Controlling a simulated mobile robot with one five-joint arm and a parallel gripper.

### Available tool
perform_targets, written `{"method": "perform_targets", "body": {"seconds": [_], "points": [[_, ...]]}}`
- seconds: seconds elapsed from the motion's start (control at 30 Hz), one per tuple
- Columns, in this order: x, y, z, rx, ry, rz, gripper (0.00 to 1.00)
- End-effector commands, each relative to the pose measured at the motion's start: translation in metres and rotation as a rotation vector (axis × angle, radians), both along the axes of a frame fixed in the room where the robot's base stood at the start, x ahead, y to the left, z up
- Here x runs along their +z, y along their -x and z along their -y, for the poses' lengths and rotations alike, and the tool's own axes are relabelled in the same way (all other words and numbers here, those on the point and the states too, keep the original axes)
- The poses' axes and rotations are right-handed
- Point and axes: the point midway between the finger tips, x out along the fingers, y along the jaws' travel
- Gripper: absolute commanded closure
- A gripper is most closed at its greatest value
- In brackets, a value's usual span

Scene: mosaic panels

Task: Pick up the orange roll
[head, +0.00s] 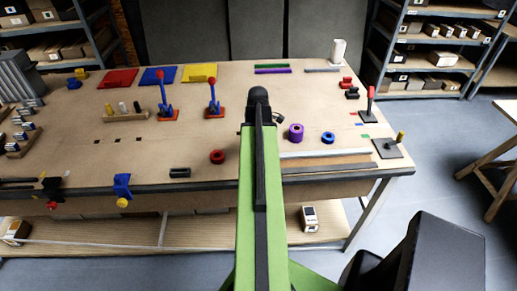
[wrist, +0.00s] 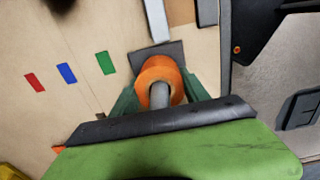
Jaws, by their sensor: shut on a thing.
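The orange roll (wrist: 160,70) is a thick ring in the middle of the wrist view. Something grey shows in its hole; I cannot tell what it is. My gripper (wrist: 160,88) has its green fingers on both sides of the roll and is shut on it. A dark flat plate (wrist: 143,56) shows just behind the roll. I cannot tell whether the roll touches it. In the head view I do not see the roll or the gripper; my own arm covers the middle.
Red (wrist: 35,82), blue (wrist: 66,73) and green (wrist: 105,63) marks lie on the table. In the head view a purple roll (head: 296,132), a blue ring (head: 328,137) and a red ring (head: 217,157) lie near my arm. A red-handled lever (head: 369,105) stands at right.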

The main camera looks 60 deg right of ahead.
Motion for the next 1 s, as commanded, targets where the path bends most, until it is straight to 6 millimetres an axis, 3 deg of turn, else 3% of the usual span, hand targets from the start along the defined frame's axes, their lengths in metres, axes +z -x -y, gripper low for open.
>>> {"method": "perform_targets", "body": {"seconds": [0.37,1.0], "points": [[0.042,0.0,0.0,0.0,0.0,0.0,0.91],[0.165,0.0,0.0,0.0,-0.002,0.001,0.91]]}}
